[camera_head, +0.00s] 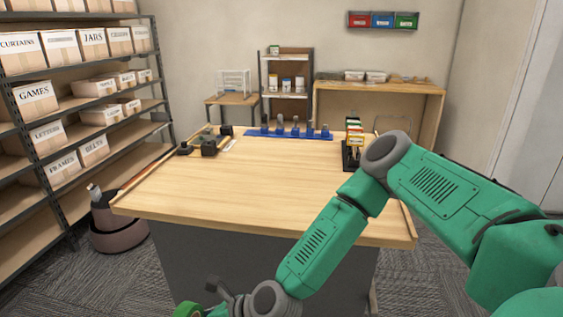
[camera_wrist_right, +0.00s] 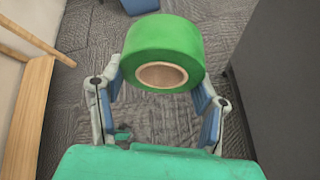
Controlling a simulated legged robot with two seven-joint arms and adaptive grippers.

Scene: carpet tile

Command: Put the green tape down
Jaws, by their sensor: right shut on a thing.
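The green tape (camera_wrist_right: 130,47) is a thick roll with a brown cardboard core. In the right wrist view it sits between the fingers of my right gripper (camera_wrist_right: 162,85), which is shut on it. Grey carpet shows below and around the roll. In the head view a small part of the tape (camera_head: 187,310) shows at the bottom edge, in front of the workbench and low down; most of it is cut off. My right gripper (camera_head: 218,299) is partly visible there too. My left gripper is not in view.
A wooden-topped workbench (camera_head: 240,190) has a clear middle, with a blue tool rack (camera_head: 290,133) at its back. Box-filled shelving (camera_head: 60,105) stands left. A round brownish bin (camera_head: 120,232) stands by the bench. In the wrist view a dark panel (camera_wrist_right: 285,80) is at right and a wooden piece (camera_wrist_right: 27,120) at left.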

